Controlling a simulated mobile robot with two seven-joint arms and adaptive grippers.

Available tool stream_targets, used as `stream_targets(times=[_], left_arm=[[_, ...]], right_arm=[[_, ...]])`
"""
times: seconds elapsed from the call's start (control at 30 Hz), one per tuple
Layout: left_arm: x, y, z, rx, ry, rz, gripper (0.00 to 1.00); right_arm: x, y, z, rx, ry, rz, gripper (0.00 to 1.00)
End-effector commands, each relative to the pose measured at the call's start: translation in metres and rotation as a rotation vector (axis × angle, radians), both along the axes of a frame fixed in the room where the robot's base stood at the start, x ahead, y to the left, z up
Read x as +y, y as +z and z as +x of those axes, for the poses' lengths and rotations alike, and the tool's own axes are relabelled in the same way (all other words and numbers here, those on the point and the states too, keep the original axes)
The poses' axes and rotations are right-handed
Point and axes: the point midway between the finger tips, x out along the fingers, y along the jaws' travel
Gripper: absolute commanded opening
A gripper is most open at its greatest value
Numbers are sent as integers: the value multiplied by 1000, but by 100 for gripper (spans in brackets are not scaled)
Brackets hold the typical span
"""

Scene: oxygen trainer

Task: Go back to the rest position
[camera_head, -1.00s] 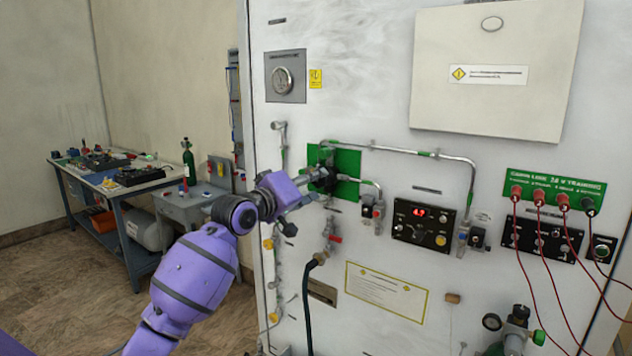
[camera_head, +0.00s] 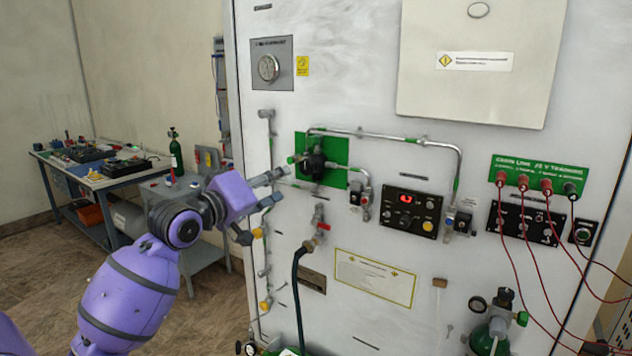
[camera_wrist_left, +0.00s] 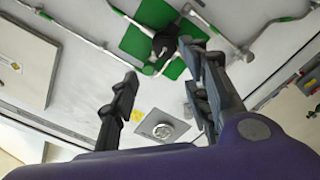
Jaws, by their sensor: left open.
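My left arm is purple and comes in from the lower left in the head view. Its gripper (camera_head: 275,187) is open and empty in front of the white panel's left part. It is apart from the black regulator (camera_head: 316,163) on the green plate (camera_head: 335,150), to the left of it in the picture. In the left wrist view the two fingers (camera_wrist_left: 165,92) are spread wide, with the black regulator (camera_wrist_left: 165,44) and green plate (camera_wrist_left: 150,14) beyond them. My right gripper is not in view.
The white panel (camera_head: 370,90) carries a gauge (camera_head: 268,67), pipes, a control box with a red display (camera_head: 411,212) and red cables. A black hose (camera_head: 297,290) hangs below. A workbench (camera_head: 95,180) and a green cylinder (camera_head: 175,152) stand at the left. Floor shows between bench and panel.

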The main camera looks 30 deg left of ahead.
Motion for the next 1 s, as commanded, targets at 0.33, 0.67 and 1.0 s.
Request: stream_targets(times=[0.33,0.67,1.0], left_arm=[[8,5,3,-48,42,201,43],[-34,-230,-17,162,45,721,43],[-127,-440,-138,399,-126,929,43]], right_arm=[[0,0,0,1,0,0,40],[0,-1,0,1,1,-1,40],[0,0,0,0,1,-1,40]])
